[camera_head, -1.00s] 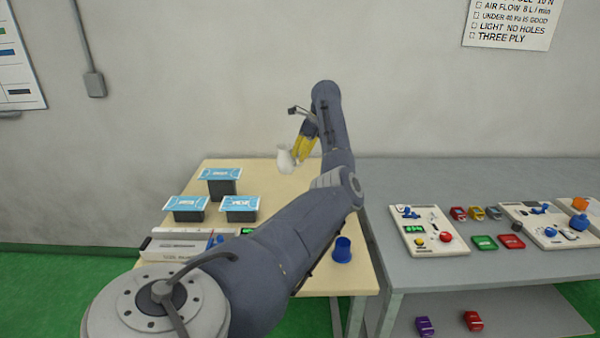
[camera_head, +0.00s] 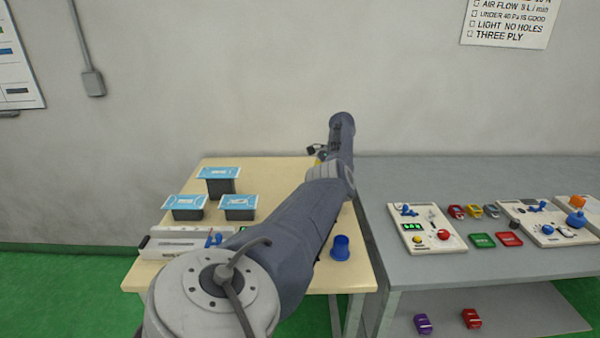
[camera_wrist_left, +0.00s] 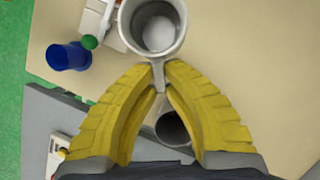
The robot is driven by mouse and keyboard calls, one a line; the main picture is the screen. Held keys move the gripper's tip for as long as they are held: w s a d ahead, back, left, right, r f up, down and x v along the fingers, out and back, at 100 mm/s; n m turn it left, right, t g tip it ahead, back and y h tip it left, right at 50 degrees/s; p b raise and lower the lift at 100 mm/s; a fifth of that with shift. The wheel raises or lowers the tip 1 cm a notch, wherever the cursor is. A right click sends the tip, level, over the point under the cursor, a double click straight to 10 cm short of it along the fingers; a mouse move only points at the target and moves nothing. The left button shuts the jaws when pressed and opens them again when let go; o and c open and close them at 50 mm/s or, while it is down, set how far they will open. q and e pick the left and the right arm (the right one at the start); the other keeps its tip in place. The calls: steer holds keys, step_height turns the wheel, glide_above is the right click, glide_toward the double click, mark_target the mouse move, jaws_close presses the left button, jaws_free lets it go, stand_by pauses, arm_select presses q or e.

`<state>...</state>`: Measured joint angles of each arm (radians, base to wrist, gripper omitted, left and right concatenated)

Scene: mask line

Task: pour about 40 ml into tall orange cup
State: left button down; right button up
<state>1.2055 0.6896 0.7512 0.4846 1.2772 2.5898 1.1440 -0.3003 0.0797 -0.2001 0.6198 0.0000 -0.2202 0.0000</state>
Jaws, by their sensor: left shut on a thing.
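My left gripper (camera_wrist_left: 159,72) has yellow ribbed fingers, shut on the handle of a pale grey jug (camera_wrist_left: 127,24). The jug's round mouth faces the left wrist camera, and something white shows inside. In the head view the jug is hidden and only a sliver of yellow finger (camera_head: 318,161) shows beside my arm. A grey round-mouthed vessel (camera_wrist_left: 172,128) shows between the fingers, farther away. A blue cup (camera_head: 341,248) stands near the right front of the cream table; it also shows in the left wrist view (camera_wrist_left: 68,56). I see no tall orange cup. My right gripper is out of view.
Several dark boxes with blue tops (camera_head: 187,206) stand on the left of the cream table (camera_head: 290,175). A pale device (camera_head: 190,241) lies at its front left. A grey bench (camera_head: 440,275) to the right holds control panels (camera_head: 427,228) and small coloured blocks.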

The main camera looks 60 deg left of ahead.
arm_select(q)
steer(key=shift+w+d+f+n+h, duration=0.1)
steer(key=shift+w+d+n+h, duration=0.15)
steer(key=shift+n, duration=0.35)
steer(key=shift+w+d+f+n+h, duration=0.15)
steer(key=shift+d+n, duration=0.1)
steer(key=shift+n, duration=0.35)
steer(key=shift+n, duration=0.3)
